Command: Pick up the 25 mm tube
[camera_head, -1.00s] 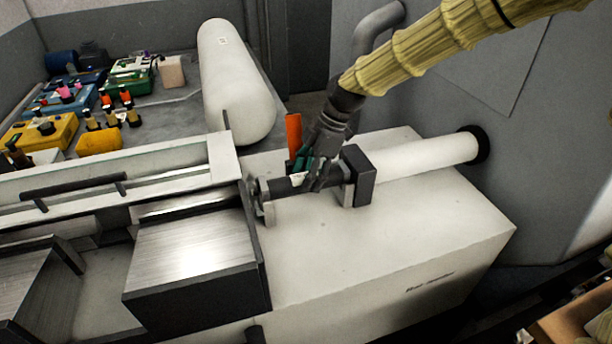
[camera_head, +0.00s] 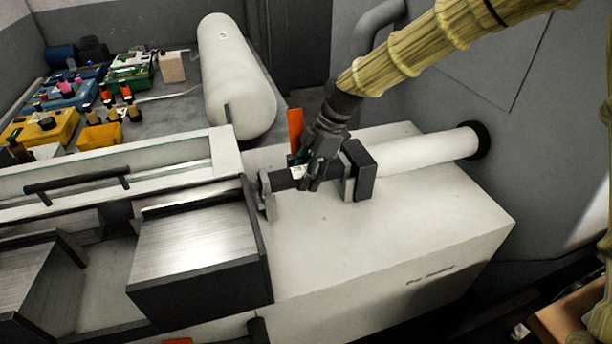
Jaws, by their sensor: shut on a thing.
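The tube (camera_head: 282,180) is a short dark cylinder lying level on top of the white bar feeder (camera_head: 410,240). It spans from a small light bracket (camera_head: 268,199) at its left to a dark block (camera_head: 362,170) at its right. A small white patch shows near its middle. My gripper (camera_head: 308,182) reaches down from the upper right and is shut on the tube between the bracket and the block. My fingers hide part of the tube. I cannot tell whether the tube is clear of its supports.
A thick white pipe (camera_head: 430,156) runs right from the block to the grey wall. An orange upright piece (camera_head: 296,128) stands just behind my gripper. A machine with a metal cover (camera_head: 198,245) is at left. A large white cylinder (camera_head: 235,75) and coloured holders (camera_head: 60,128) are behind.

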